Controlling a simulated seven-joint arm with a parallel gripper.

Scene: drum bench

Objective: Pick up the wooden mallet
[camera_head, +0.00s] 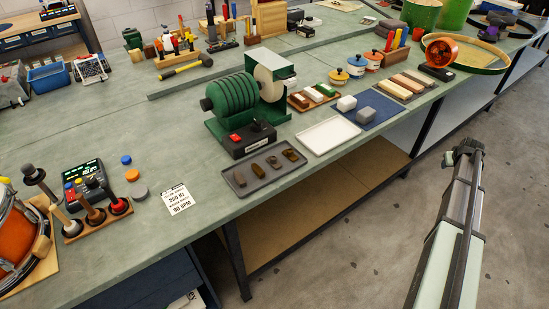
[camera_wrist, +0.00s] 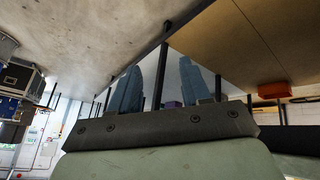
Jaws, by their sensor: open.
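A small wooden rack (camera_head: 103,222) stands at the front left of the bench in the head view. I cannot tell for certain which is the wooden mallet. My gripper (camera_head: 465,148) is at the right of the head view, beyond the bench's front edge, over the floor. It is open and empty, far from the rack. The wrist view shows no mallet.
An orange drum (camera_head: 15,235) stands left of the rack, and a control box (camera_head: 83,178) behind it. A green polishing machine (camera_head: 235,105) and a dark tray (camera_head: 262,170) stand mid-bench. A yellow-handled hammer (camera_head: 180,69) lies further back. The floor (camera_head: 370,245) below is clear.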

